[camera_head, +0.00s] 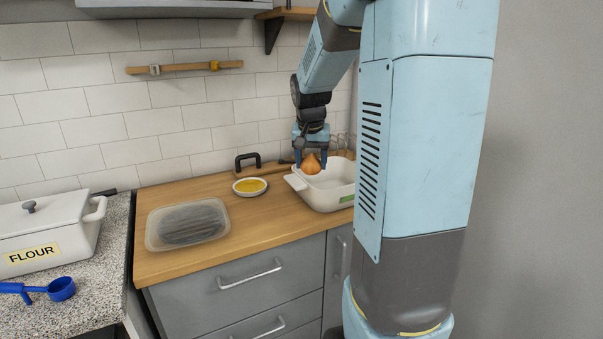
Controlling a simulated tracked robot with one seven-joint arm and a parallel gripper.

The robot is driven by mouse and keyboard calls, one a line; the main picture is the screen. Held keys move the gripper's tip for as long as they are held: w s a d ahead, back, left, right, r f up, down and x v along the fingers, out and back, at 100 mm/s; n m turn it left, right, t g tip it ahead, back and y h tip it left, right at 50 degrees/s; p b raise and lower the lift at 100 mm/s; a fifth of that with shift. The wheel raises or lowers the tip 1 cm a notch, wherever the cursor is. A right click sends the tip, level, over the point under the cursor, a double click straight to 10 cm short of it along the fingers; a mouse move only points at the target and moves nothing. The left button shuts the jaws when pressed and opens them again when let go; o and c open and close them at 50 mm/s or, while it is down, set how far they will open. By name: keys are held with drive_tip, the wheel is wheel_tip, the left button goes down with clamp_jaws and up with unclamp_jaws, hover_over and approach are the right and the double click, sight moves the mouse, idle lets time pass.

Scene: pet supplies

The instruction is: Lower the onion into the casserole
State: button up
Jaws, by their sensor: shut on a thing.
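An orange-brown onion (311,165) is held between the fingers of my gripper (310,160). The gripper points down and is shut on the onion. The casserole (322,193) is a white, open, rectangular dish with a handle on its left end, standing on the wooden counter. The onion appears over the left part of the casserole, near its back rim; I cannot tell its exact height above the floor of the dish. The right end of the casserole is hidden behind my arm's column.
A small white bowl with yellow contents (250,187) stands left of the casserole. A translucent container (187,223) lies further left. Behind are a dark-handled item (247,160) and several glasses (343,144). A white FLOUR box (45,232) and blue scoop (60,289) are at far left.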

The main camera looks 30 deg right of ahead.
drive_tip(key=w+d+f, duration=0.3)
drive_tip(key=w+d, duration=0.6)
drive_tip(key=w, duration=0.2)
drive_tip(key=shift+w+d, duration=0.15)
drive_tip(key=shift+d, duration=0.05)
drive_tip(key=shift+f, duration=0.3)
idle(0.4)
drive_tip(key=shift+f, duration=4)
drive_tip(key=shift+f, duration=2.05)
